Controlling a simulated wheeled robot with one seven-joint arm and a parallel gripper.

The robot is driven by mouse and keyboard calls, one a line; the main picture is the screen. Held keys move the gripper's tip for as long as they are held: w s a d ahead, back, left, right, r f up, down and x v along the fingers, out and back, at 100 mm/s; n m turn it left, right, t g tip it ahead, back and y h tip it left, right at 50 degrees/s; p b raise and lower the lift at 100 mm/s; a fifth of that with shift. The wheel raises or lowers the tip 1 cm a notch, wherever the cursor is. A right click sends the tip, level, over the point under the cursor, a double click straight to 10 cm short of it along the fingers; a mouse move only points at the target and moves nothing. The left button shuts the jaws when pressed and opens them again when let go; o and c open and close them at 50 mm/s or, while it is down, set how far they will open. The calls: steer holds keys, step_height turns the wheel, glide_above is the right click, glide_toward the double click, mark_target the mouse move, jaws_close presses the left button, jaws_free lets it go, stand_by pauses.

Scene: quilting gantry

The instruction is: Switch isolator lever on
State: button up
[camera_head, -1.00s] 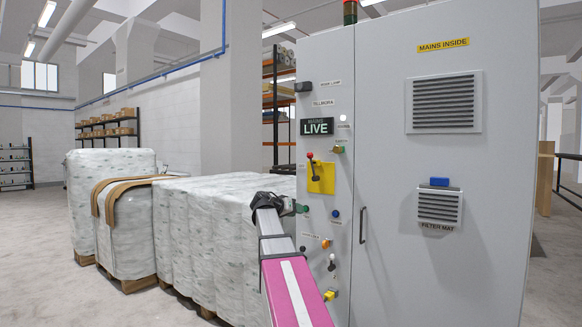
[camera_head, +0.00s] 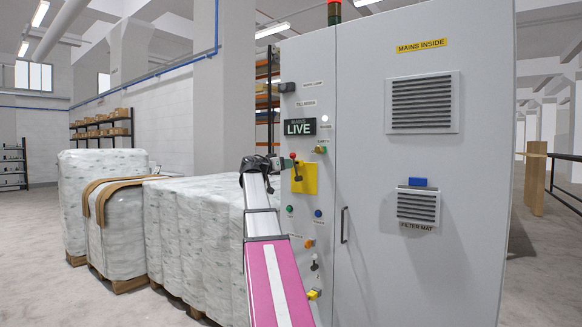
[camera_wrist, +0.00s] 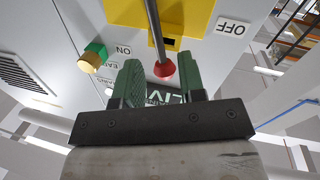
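The isolator lever is a dark rod with a red ball end (camera_head: 292,156), mounted on a yellow plate (camera_head: 306,181) on the grey cabinet door. It points up and to the left in the head view. My gripper (camera_head: 279,163) is just left of the lever at about the ball's height. In the wrist view my gripper (camera_wrist: 162,84) has its two green fingers spread, with the red ball (camera_wrist: 164,69) between them and gaps showing on both sides. The OFF label (camera_wrist: 233,28) is right of the yellow plate there, and the ON label (camera_wrist: 123,50) is to the left.
A green-and-brass fitting (camera_wrist: 92,57) juts from the panel left of the fingers. A MAINS LIVE sign (camera_head: 300,127) is above the lever. Several buttons and a door handle (camera_head: 344,225) are lower on the cabinet. Wrapped pallets (camera_head: 195,235) stand left of the cabinet.

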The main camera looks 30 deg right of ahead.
steer(key=shift+w+d, duration=0.15)
steer(key=shift+d, duration=0.8)
steer(key=shift+w+d, duration=0.15)
steer(key=shift+d, duration=0.75)
jaws_close()
steer(key=shift+s+d+r+m+y, duration=0.15)
steer(key=shift+s+m, duration=0.25)
steer(key=shift+m, duration=0.4)
steer(key=shift+s+d+f+m+y, duration=0.15)
steer(key=shift+s+m, duration=0.25)
steer(key=shift+m, duration=0.4)
steer(key=shift+r, duration=0.1)
jaws_free()
steer(key=v, duration=1)
steer(key=shift+a, duration=0.4)
